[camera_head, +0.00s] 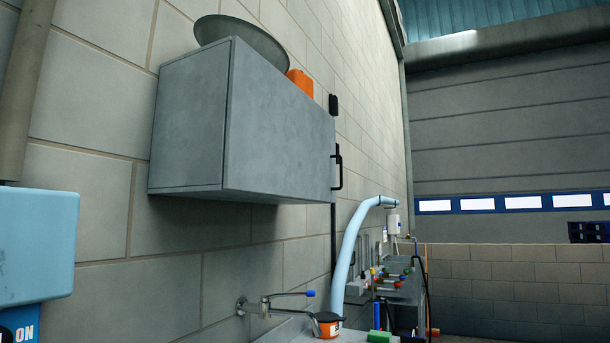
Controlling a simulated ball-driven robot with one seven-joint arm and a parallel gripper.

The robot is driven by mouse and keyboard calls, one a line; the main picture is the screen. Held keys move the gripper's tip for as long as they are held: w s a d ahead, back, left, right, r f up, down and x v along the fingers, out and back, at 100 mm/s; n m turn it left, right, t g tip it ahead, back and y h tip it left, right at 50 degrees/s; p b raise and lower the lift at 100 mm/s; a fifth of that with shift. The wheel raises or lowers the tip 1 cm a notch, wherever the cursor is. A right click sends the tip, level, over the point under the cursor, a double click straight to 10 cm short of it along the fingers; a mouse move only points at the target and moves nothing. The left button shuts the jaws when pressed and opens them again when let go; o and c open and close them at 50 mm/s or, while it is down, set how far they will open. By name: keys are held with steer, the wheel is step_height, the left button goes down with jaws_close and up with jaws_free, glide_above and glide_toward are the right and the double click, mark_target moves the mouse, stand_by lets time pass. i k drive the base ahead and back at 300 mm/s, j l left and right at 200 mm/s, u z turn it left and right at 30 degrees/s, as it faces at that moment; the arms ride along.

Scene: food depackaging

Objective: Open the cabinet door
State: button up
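A grey metal cabinet (190,130) hangs on the tiled wall at the upper left middle. Its broad front door (275,135) faces right and looks shut, flush with the cabinet body. A black handle (338,167) stands out at the door's far right edge, seen nearly side-on. My gripper is not in view, so its place relative to the handle does not show.
A metal bowl (245,38) and an orange object (300,82) sit on the cabinet. Below are a tap (285,296), an orange container (327,325) and a pale blue curved pipe (348,245). A light blue box (35,245) stands at left.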

mark_target(280, 142)
steer(key=i+l+u, duration=0.25)
steer(key=i+l, duration=0.9)
steer(key=i, duration=0.1)
